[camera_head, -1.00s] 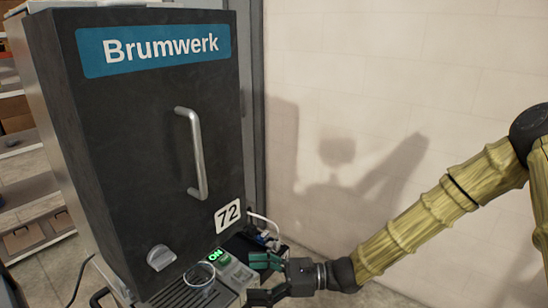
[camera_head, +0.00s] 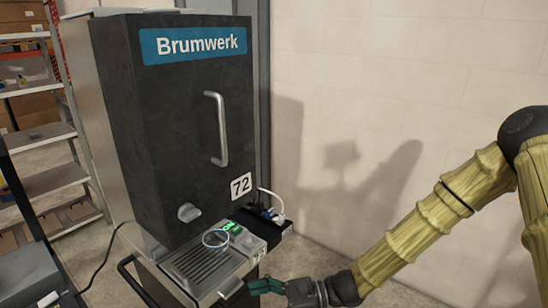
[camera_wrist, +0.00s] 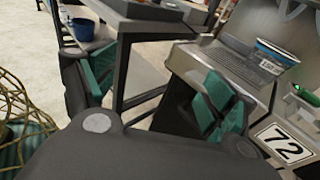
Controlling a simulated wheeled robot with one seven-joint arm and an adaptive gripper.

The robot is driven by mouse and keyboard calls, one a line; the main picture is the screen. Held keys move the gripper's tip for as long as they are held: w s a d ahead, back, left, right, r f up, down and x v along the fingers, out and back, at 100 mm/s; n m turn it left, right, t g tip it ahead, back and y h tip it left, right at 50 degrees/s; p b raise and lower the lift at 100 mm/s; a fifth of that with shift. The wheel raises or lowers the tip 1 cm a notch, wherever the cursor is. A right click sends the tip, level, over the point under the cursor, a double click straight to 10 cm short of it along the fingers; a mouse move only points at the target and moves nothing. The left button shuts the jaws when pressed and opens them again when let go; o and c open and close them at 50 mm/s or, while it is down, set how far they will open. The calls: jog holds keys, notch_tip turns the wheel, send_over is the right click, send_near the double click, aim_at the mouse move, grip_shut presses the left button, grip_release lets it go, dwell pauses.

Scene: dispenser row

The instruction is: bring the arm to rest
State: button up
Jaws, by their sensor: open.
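My gripper (camera_head: 262,290) is at the bottom of the head view, in front of and below the front right of the dispenser's base. In the wrist view its two green-padded fingers (camera_wrist: 155,90) stand wide apart with nothing between them. The dark Brumwerk dispenser (camera_head: 175,120) with the number 72 stands at the left centre, its door shut.
Metal shelves (camera_head: 45,130) with boxes stand at the far left. A grey object (camera_head: 28,275) is at the lower left edge. A dark box with plugs and cables (camera_head: 266,218) is right of the dispenser. A plain wall is behind my arm. In the wrist view a blue pot (camera_wrist: 83,28) stands at upper left.

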jog(key=s+d+f+n+g+h, duration=0.25)
jog(key=s+d+f+h, duration=0.3)
jog(key=s+f, duration=0.45)
jog(key=s+d+f+n+g+h, duration=0.1)
jog(key=s+d+f+n+h, duration=0.25)
jog(key=s+d+f, duration=0.55)
jog(key=s+d+f+n+t+h, duration=0.2)
jog(key=s+d+f+n+h, duration=0.1)
jog(key=d+f+n, duration=0.2)
jog(key=s+d+f+n+t+h, duration=0.3)
jog(key=d+f+n+h, duration=0.1)
jog(key=d+f+n, duration=0.1)
jog(key=shift+d+f, duration=0.85)
jog(key=shift+d, duration=0.25)
